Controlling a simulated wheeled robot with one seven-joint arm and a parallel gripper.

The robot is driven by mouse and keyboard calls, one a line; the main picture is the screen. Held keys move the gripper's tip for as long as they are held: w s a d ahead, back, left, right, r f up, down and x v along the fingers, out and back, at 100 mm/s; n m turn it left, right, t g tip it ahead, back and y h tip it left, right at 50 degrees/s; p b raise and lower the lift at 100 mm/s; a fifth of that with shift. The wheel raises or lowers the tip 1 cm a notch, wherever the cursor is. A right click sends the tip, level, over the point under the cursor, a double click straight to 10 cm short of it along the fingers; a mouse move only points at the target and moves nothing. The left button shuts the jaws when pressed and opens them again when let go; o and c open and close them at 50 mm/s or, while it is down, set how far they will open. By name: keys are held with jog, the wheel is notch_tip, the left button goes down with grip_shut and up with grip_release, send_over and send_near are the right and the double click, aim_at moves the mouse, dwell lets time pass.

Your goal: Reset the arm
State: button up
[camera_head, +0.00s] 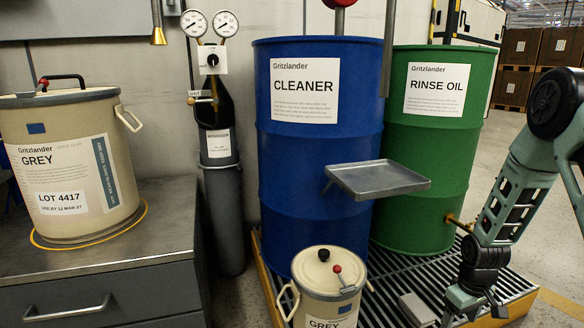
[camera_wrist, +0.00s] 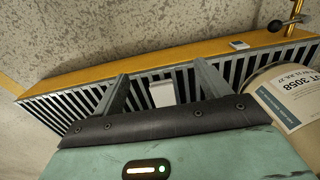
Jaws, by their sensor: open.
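My arm (camera_head: 505,205) comes in from the right in the head view and bends down over the front right of the pallet grating. A grey-white block (camera_head: 417,308) also lies on the grating in the head view, left of my wrist.
A blue CLEANER drum (camera_head: 315,190) and a green RINSE OIL drum (camera_head: 430,150) stand on the yellow-edged grating (camera_head: 515,285). A grey tray (camera_head: 378,180) juts out before the blue drum. A small GREY pail (camera_head: 328,293) stands left of my wrist. Floor (camera_head: 555,255) at right is clear.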

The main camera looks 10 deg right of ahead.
jog(key=s+a+r+n+p, duration=0.15)
jog(key=a+r+p, duration=0.35)
jog(key=a+r, duration=1.5)
jog(key=s+a+r+n+p, duration=0.2)
jog(key=s+a+r+p, duration=0.1)
jog(key=s+a+r, duration=0.6)
jog(key=s+a+r+n+p, duration=0.25)
jog(key=s+a+r, duration=0.35)
jog(key=s, duration=0.4)
notch_tip(320, 180, up, 38)
jog(key=s+p, duration=0.1)
jog(key=p, duration=3.6)
jog(key=shift+a+f+y+p, duration=0.15)
jog(key=shift+a+y+p, duration=0.15)
jog(key=shift+p, duration=0.1)
jog(key=shift+o, duration=0.4)
jog(key=shift+f, duration=0.1)
